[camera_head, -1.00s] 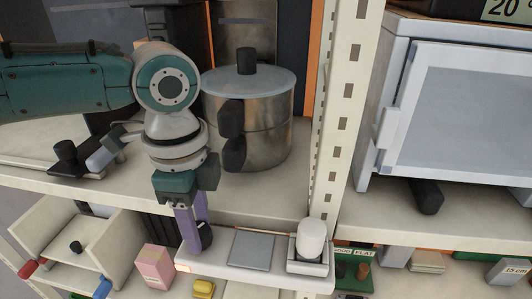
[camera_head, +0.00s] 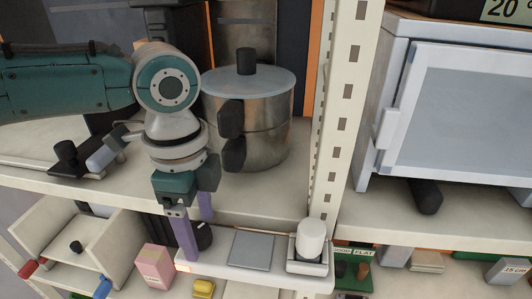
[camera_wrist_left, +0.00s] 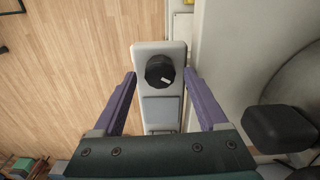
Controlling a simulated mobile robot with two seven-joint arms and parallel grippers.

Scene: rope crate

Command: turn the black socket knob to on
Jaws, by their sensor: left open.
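The black socket knob (camera_wrist_left: 160,71) is round with a white pointer mark and sits on a pale socket strip (camera_wrist_left: 147,50). In the left wrist view the mark points to the lower right. In the head view the knob (camera_head: 204,236) is partly hidden behind a purple finger. My left gripper (camera_head: 199,238) is open, with its purple fingers spread on either side of the knob. In the left wrist view the gripper (camera_wrist_left: 160,74) shows a gap between each finger and the knob. My right gripper is not in view.
The strip also carries a grey square plate (camera_head: 252,250) and a white cylinder (camera_head: 311,238). A steel pot (camera_head: 265,130) stands on the shelf above, close to my left arm. A pink box (camera_head: 155,266) stands left of the strip. A perforated post (camera_head: 345,110) rises at right.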

